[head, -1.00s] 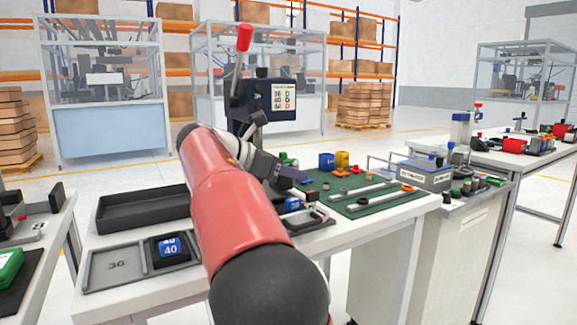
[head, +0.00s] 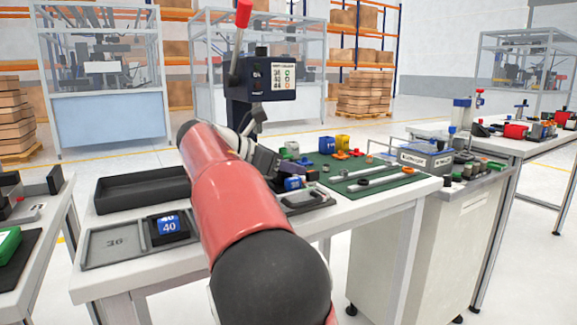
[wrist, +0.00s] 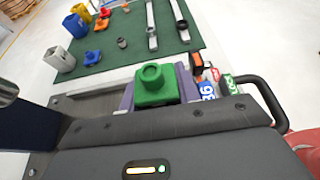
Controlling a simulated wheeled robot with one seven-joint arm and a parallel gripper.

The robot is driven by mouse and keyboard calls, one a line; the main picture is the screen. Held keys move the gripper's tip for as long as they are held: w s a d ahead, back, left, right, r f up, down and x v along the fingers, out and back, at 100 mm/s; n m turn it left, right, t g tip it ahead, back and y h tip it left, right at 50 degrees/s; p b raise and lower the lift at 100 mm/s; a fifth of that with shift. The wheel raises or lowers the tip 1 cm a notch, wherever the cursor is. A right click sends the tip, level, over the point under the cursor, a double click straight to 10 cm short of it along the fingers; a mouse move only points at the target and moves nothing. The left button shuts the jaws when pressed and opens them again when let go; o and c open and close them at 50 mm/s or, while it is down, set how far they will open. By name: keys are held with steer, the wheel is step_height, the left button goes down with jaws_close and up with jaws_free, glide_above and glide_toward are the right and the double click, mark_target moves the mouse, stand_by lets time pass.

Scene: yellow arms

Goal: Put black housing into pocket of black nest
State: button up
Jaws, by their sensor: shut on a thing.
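My gripper (wrist: 155,92) is shut on a green block with a round, hollow boss (wrist: 152,78); its purple-grey fingers lie on both sides. In the head view my gripper (head: 285,164) is over the middle of the table, partly hidden by my red arm. The held piece looks green, not black. I cannot make out a black housing for certain. A black square holder (head: 152,238) with a blue piece marked 40 stands at the front left; I cannot tell whether it is the nest. A dark low fixture (head: 318,200) lies just right of my arm.
A lever press (head: 262,90) stands behind my gripper. A black tray (head: 115,195) and a grey tray marked 36 (head: 100,248) lie left. A green mat (head: 390,192) carries rails, a blue cup (head: 326,145) and a yellow cup (head: 341,142). Labelled blocks (wrist: 207,90) sit beside the gripper.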

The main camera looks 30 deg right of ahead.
steer(key=shift+f, duration=0.6)
steer(key=shift+f, duration=0.2)
steer(key=shift+c, duration=0.9)
steer(key=o, duration=1.2)
steer(key=shift+r, duration=0.1)
steer(key=shift+r, duration=0.1)
